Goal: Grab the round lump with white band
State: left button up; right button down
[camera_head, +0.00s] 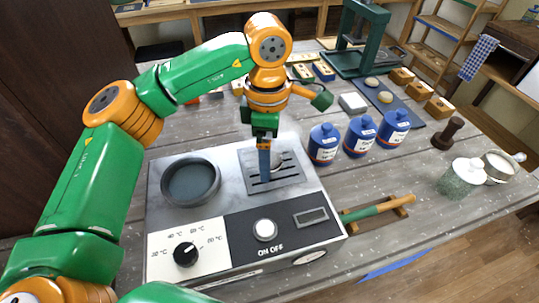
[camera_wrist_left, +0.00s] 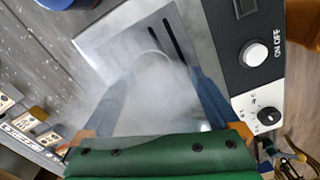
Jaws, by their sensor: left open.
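My left gripper (camera_head: 264,172) points down over the plate. My right gripper is not in view.
The unit has a round dark well (camera_head: 190,183), a black dial (camera_head: 185,254) and a white button (camera_head: 265,229). Blue lidded jars (camera_head: 325,145) stand close to its right. A green-handled tool (camera_head: 378,209) lies at the front right. A green press (camera_head: 358,35) stands behind.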

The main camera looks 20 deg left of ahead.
pick_arm(q)
jog(key=shift+w+f, duration=0.2)
jog(key=shift+f, duration=0.35)
jog(key=shift+w+f, duration=0.25)
jog(key=shift+w, duration=0.2)
jog(key=shift+s+r, duration=0.1)
jog(key=shift+s, duration=0.15)
jog(key=c, duration=1.3)
jog(key=shift+w, duration=0.15)
grip_shut()
